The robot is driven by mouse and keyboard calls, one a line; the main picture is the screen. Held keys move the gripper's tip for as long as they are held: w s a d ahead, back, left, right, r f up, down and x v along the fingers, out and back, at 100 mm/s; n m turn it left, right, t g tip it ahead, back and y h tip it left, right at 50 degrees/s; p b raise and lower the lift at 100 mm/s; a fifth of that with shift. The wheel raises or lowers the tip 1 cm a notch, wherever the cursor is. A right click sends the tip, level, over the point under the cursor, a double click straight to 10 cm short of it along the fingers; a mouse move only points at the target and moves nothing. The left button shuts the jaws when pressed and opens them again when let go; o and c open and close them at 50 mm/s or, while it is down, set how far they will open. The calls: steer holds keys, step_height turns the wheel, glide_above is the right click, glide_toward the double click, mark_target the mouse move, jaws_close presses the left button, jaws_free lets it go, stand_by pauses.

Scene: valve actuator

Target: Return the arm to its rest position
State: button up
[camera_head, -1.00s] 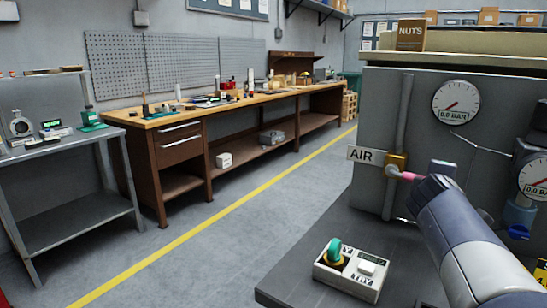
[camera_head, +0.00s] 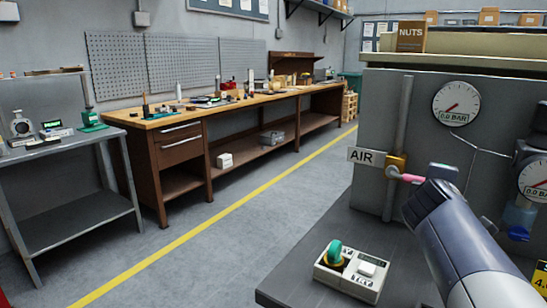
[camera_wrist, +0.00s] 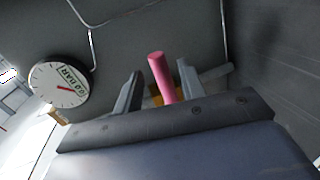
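A pink valve handle (camera_head: 411,178) sticks out from a brass fitting (camera_head: 396,164) beside the AIR label (camera_head: 365,156) on the grey cabinet. In the wrist view the pink handle (camera_wrist: 161,76) stands between the two fingers of my gripper (camera_wrist: 160,84). The fingers are open, with a visible gap on each side of the handle. In the head view my arm covers most of the gripper.
The cabinet carries a gauge (camera_head: 456,102) reading 0.0 BAR and another gauge (camera_head: 535,179) at the right edge. A control box (camera_head: 350,270) with a green knob sits on the dark bench below my arm. Open floor lies to the left.

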steer(key=v, duration=0.6)
steer(key=x, duration=1)
steer(key=shift+w+d+r+n+p, duration=0.2)
steer(key=shift+w+r+n+p, duration=0.1)
steer(key=shift+w+r+p, duration=0.1)
steer(key=shift+s+r+n, duration=0.1)
steer(key=shift+r+n, duration=0.05)
steer(key=shift+n, duration=0.15)
